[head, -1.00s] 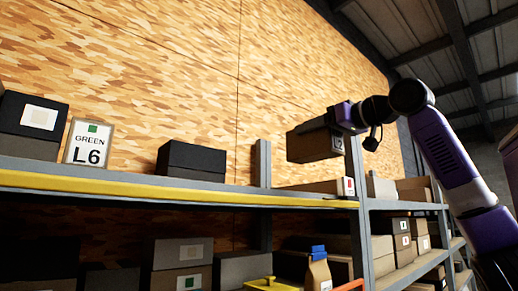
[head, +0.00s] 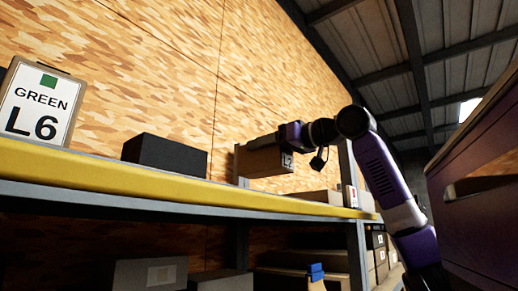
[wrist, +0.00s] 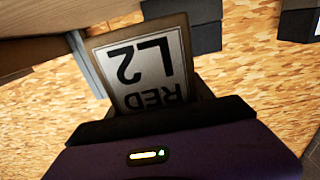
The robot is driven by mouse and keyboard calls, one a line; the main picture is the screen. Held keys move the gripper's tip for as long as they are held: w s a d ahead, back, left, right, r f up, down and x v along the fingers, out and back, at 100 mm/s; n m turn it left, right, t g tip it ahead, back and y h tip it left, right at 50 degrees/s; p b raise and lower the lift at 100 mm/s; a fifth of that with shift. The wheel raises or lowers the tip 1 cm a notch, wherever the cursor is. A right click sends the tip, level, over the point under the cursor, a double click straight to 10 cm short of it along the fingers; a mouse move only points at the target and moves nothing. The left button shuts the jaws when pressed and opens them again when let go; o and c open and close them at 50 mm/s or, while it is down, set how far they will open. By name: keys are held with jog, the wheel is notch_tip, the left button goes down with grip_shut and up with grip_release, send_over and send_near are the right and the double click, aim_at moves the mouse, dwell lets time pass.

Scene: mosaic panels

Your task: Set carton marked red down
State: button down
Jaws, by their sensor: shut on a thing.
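The carton marked red (head: 264,161) is a brown box held in the air above the yellow-edged shelf (head: 180,189) in the head view. Its label, reading "RED L2", shows upside down in the wrist view (wrist: 146,68). My gripper (head: 284,139) is shut on the carton from its right side. In the wrist view my dark gripper (wrist: 165,118) covers the lower part of the carton and its label. The fingertips are hidden.
A black box (head: 165,155) sits left of the held carton. A low brown box (head: 318,197) lies to the right. A grey upright (head: 347,165) stands beyond. Boxes fill the shelf below.

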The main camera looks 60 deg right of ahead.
aim_at(266, 175)
jog(key=shift+s+f, duration=0.1)
jog(key=shift+f, duration=2.95)
jog(key=shift+f+b, duration=0.4)
jog(key=shift+f, duration=0.2)
jog(key=shift+c, duration=1.9)
grip_release()
jog(key=shift+o, duration=0.3)
jog(key=shift+f, duration=0.1)
jog(key=b+v, duration=0.2)
jog(key=v, duration=0.5)
jog(key=shift+s+a+b, duration=0.1)
jog(key=shift+s+b, duration=0.25)
jog(key=shift+b, duration=0.05)
jog(key=shift+s, duration=0.1)
